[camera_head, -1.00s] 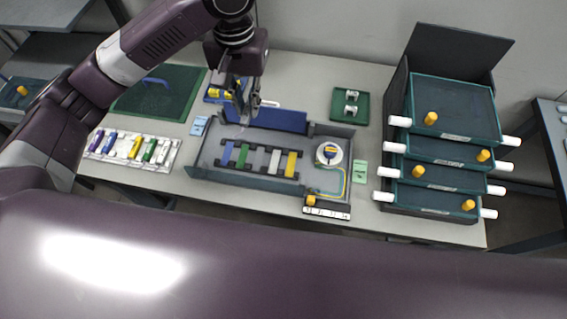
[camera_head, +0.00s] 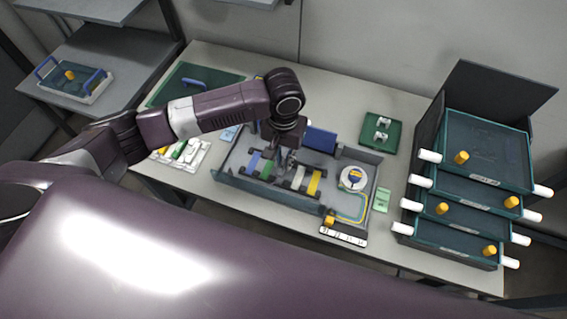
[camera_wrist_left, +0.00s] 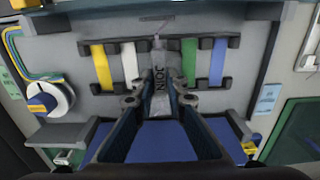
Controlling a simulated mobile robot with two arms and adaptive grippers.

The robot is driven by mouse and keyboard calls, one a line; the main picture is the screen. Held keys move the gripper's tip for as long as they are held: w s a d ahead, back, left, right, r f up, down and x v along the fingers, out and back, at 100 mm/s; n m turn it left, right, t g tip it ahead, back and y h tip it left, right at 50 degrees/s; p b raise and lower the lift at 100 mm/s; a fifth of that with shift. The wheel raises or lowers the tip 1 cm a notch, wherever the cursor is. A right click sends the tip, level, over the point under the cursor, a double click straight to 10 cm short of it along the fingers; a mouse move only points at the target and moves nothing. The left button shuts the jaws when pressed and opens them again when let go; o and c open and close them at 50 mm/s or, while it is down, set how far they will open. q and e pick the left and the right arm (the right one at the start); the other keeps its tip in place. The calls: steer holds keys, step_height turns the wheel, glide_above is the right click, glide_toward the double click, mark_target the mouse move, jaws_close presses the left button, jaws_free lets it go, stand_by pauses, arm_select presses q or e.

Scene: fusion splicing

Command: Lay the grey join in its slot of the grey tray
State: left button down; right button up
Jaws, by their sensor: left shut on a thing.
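The grey join (camera_wrist_left: 159,82), marked "JOIN", is between the fingers of my left gripper (camera_wrist_left: 159,98) in the left wrist view. The gripper is shut on it. The join lines up with the gap between the white strip (camera_wrist_left: 130,62) and the green strip (camera_wrist_left: 189,62) in the grey tray (camera_head: 268,191). I cannot tell whether it touches the slot floor. In the head view my left gripper (camera_head: 281,168) is over the middle of the tray and hides the join. My right gripper is not in view.
The tray also holds a yellow strip (camera_head: 314,183), a blue strip (camera_head: 253,161) and a white reel (camera_head: 352,178) with a yellow fibre. A green plate (camera_head: 380,132) lies behind. Stacked dark trays (camera_head: 480,150) with white handles stand at right.

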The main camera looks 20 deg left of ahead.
mark_target(283, 163)
arm_select(q)
steer(key=shift+f, duration=1.4)
steer(key=shift+f, duration=0.15)
steer(key=c, duration=1.9)
jaws_free()
steer(key=shift+c, duration=0.2)
steer(key=shift+r, duration=0.5)
step_height(283, 163, up, 11)
steer(key=shift+f+b, duration=0.2)
steer(key=shift+b, duration=0.5)
steer(key=shift+r, duration=0.4)
